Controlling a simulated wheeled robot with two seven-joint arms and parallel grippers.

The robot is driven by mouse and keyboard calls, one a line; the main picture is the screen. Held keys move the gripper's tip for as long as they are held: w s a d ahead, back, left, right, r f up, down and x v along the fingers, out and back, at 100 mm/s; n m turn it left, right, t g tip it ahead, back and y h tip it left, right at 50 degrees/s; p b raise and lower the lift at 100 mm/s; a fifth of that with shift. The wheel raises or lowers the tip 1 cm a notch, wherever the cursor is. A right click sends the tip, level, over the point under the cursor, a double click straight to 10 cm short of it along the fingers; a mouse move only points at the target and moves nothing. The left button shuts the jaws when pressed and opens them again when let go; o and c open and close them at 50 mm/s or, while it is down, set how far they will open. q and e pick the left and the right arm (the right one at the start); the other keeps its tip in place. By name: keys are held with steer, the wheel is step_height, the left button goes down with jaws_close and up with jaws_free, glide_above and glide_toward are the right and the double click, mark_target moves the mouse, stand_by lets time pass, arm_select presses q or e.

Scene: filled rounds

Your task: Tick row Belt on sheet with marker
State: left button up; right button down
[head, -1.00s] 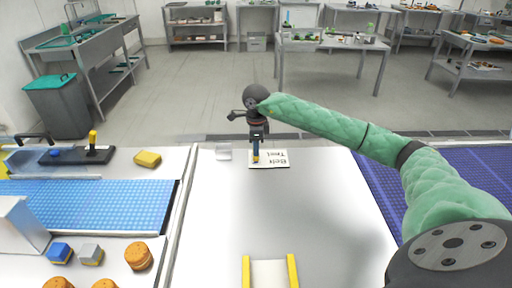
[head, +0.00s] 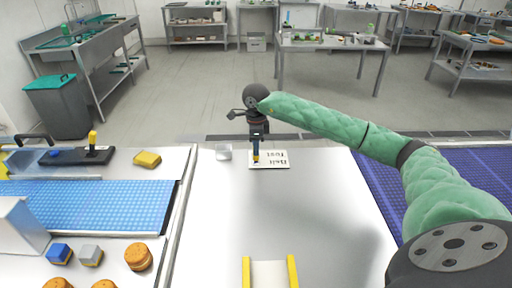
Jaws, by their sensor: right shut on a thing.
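The white sheet (head: 280,163) lies at the far side of the white table (head: 270,205), with two printed rows that appear upside down and read Belt and Tool. My right gripper (head: 256,143) is above the left part of the sheet, shut on the marker (head: 255,155), which is dark blue with a yellow lower end. The marker is upright, its lower end at the sheet's left part. I cannot tell whether it touches the paper. Any mark under it is hidden or too small to see. My left gripper is not in view.
A small pale block (head: 224,152) sits left of the sheet. A yellow-railed holder (head: 270,272) is at the near edge. A blue conveyor (head: 85,205), a yellow block (head: 147,159) and round orange-brown items (head: 138,256) are at left. The table's middle is clear.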

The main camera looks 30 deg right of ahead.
steer(key=shift+r+p, duration=0.75)
steer(key=shift+r, duration=2.45)
